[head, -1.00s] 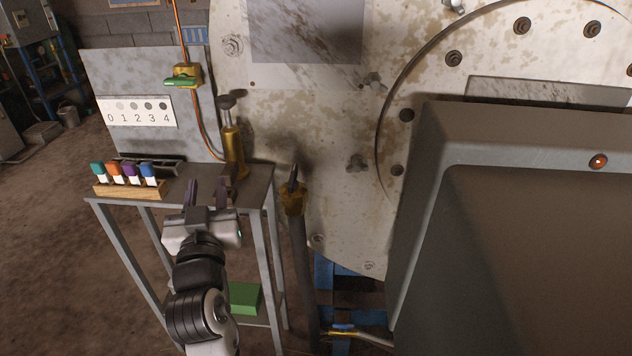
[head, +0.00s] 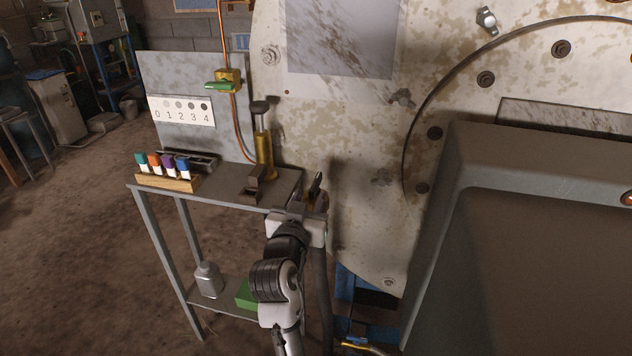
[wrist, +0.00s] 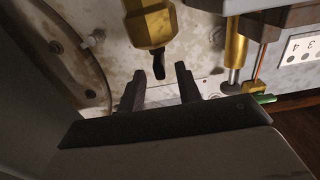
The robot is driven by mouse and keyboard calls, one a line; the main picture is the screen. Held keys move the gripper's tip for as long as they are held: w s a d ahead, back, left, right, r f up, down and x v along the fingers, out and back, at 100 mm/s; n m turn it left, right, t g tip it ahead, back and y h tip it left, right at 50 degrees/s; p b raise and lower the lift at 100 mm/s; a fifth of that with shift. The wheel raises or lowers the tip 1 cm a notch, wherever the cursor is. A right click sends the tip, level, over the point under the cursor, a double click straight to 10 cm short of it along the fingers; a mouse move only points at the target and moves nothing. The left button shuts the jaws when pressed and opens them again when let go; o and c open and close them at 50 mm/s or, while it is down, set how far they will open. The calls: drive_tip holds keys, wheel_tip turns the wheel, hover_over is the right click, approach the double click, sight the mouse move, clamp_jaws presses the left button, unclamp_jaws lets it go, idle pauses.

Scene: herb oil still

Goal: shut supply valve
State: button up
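A brass valve (head: 322,201) with a dark lever (head: 317,184) sits on top of a thick grey upright pipe, between the metal table and the big pale vessel. My gripper (head: 303,197) is in front of it and partly covers it. In the wrist view, the brass body (wrist: 150,22) is ahead of the fingers, and the dark lever tip (wrist: 158,66) points toward the gap between them. My gripper (wrist: 159,83) is open and empty there; I see no clear contact. Another valve, with a green handle (head: 222,86), is on the copper pipe; the frames do not label either one.
The table (head: 222,188) holds a wooden rack (head: 168,182) of coloured-cap vials and a brass cylinder (head: 264,150). A grey bottle (head: 207,280) and green box (head: 246,294) are on its lower shelf. A large grey housing (head: 520,230) blocks the right.

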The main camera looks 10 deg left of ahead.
sight(316, 180)
drive_tip(key=w, duration=0.6)
drive_tip(key=shift+p, duration=0.3)
drive_tip(key=shift+c, duration=0.2)
clamp_jaws()
